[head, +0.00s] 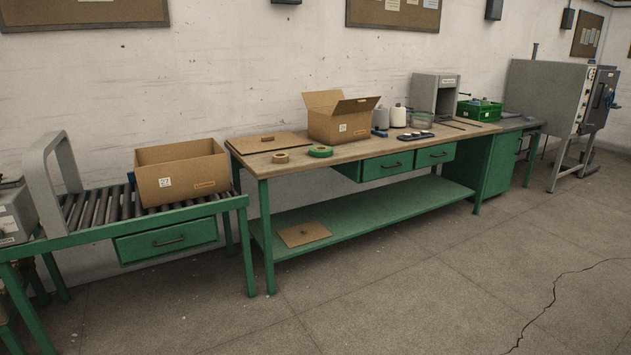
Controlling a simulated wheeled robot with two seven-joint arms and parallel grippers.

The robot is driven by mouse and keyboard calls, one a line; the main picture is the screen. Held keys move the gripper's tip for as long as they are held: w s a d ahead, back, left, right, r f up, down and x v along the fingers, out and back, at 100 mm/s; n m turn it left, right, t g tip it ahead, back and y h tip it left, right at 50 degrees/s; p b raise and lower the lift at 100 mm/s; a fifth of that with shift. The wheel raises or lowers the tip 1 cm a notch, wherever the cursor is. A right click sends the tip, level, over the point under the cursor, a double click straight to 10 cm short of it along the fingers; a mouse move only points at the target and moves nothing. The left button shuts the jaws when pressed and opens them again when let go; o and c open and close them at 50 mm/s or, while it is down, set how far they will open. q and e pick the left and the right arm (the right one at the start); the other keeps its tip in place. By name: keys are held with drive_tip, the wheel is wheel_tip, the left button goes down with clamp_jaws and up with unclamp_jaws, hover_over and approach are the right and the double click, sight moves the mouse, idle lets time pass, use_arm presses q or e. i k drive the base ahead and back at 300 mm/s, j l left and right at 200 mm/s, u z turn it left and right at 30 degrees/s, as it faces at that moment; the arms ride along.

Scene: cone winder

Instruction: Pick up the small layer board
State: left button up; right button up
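A small flat brown board (303,235) with a darker mark or slot in its middle lies on the green lower shelf (375,217) of the long workbench, near the shelf's left front. A larger flat brown board (285,140), also with a dark mark, lies on the wooden bench top at the left end. The smaller one on the shelf looks like the small layer board. Neither of my grippers shows in the head view.
On the bench top stand an open carton (338,124), a tan tape roll (280,157), a green tape roll (320,151) and a green crate (479,110). A roller conveyor (160,231) with another carton (180,184) stands left. The floor in front is clear apart from a crack.

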sight(298, 235)
drive_tip(key=i, duration=2.6)
drive_tip(key=j+u, duration=0.05)
drive_tip(key=j, duration=0.05)
